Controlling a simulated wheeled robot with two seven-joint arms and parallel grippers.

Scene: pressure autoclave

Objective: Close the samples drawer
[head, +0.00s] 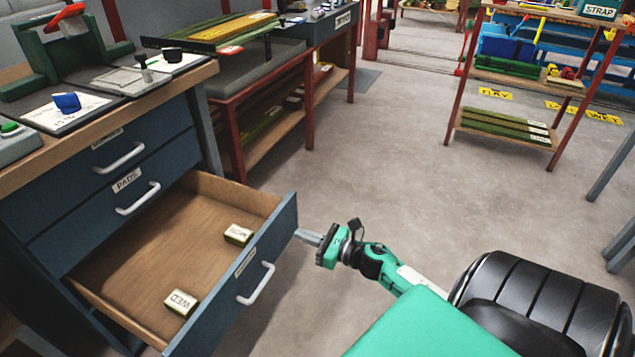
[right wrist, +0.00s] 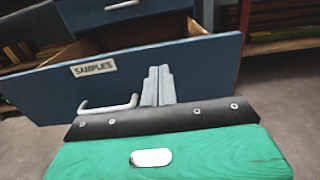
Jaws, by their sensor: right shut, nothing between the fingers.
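The samples drawer (head: 283,228) is pulled well out of the blue cabinet. Two small labelled blocks lie inside, one marked WED (head: 181,303) and one (head: 238,234) near the right side. In the right wrist view the drawer front (right wrist: 205,66) carries a SAMPLES label (right wrist: 94,67) and a white handle (right wrist: 108,107). My right gripper (head: 302,235) is shut and empty, its fingertips close to the drawer front near its far end, right of the handle. I cannot tell whether they touch it. The fingers (right wrist: 158,85) also show in the right wrist view. My left gripper is out of view.
Above the open drawer are two shut drawers, the lower one labelled PADS (head: 125,181). A wooden worktop (head: 110,117) tops the cabinet. A red-legged bench (head: 262,100) stands beyond it, and a shelf rack (head: 510,130) at the back right. The floor between is clear.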

